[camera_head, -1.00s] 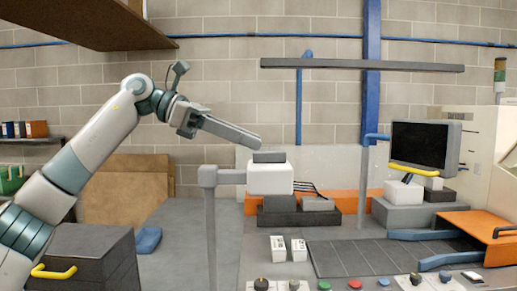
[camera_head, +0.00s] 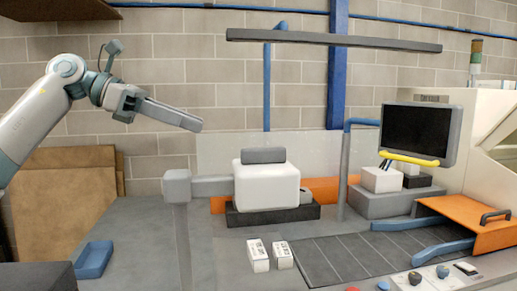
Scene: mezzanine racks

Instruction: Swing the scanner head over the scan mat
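The scanner head (camera_head: 266,186) is a white box with a grey block on top. It sits on a grey swing arm (camera_head: 212,187) that reaches right from a grey post (camera_head: 178,220). A dark, lined mat (camera_head: 350,258), apparently the scan mat, lies flat on the bench to the right of and nearer than the head. My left gripper (camera_head: 198,122) is in the air, up and left of the head, apart from it. Its fingers point right and overlap from this side, so their opening is hidden. My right gripper is not in view.
Two white labelled boxes (camera_head: 270,256) stand left of the mat. A monitor (camera_head: 417,134) with a yellow handle and an orange tray (camera_head: 475,229) are at right. A grey bar (camera_head: 333,41) hangs above the bench. A blue tray (camera_head: 94,259) lies at lower left.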

